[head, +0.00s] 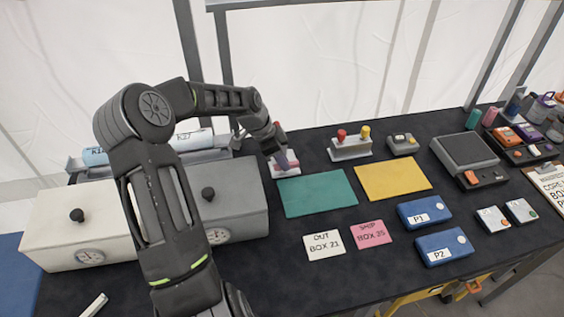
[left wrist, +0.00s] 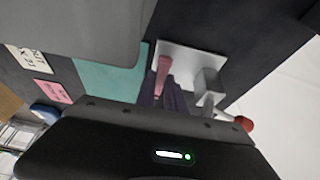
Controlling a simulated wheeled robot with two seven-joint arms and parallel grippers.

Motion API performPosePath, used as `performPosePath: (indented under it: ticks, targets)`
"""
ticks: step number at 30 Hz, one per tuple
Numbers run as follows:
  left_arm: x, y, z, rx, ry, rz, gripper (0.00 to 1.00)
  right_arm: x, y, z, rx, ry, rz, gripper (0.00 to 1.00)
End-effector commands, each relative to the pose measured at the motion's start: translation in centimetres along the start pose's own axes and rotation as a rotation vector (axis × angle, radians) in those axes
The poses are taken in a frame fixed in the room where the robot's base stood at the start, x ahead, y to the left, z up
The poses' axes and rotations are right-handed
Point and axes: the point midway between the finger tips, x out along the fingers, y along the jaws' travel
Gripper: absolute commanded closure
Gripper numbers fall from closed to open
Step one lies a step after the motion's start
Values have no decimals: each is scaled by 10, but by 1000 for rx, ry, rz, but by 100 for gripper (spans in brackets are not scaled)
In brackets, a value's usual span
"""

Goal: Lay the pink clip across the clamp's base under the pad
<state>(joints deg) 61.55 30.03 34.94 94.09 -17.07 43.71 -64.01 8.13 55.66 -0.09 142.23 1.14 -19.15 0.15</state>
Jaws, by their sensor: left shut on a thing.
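The clamp's pale base plate (head: 276,171) sits at the back of the table, just behind the teal mat. In the left wrist view its white base (left wrist: 188,50) shows with a grey upright (left wrist: 208,86) and a red-tipped part (left wrist: 244,124). My left gripper (head: 281,146) reaches down over this base. In the left wrist view its dark fingers (left wrist: 163,92) are shut on the pink clip (left wrist: 163,66), whose end lies over the base plate. I cannot tell whether the clip touches the plate. The pad is not clearly visible. My right gripper is not in view.
The teal mat (head: 318,194) and yellow mat (head: 392,180) lie in front. A stand with red and yellow knobs (head: 350,150) is to the right. Grey (head: 238,190) and cream (head: 62,232) boxes with gauges stand left. Blue boxes (head: 443,248) lie front right.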

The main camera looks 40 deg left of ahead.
Motion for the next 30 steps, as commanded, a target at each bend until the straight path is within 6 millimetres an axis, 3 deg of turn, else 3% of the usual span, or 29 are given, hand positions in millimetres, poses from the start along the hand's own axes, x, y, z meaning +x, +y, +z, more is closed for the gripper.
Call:
performPosePath:
  ticks: [2, 5, 17, 18, 24, 30]
  targets:
    - [4, -10, 1, -1, 0, 1, 100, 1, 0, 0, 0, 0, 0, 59]
    - [14, -8, 6, -1, 0, 3, 100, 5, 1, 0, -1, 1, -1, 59]
    - [18, -8, 8, 0, 0, 0, 100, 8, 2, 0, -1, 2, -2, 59]
    - [16, -8, 7, 0, 0, 0, 83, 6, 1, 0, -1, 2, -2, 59]
    - [16, -8, 7, 0, 0, 0, 67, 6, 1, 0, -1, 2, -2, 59]
    - [16, -8, 7, 0, 0, 0, 65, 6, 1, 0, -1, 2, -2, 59]
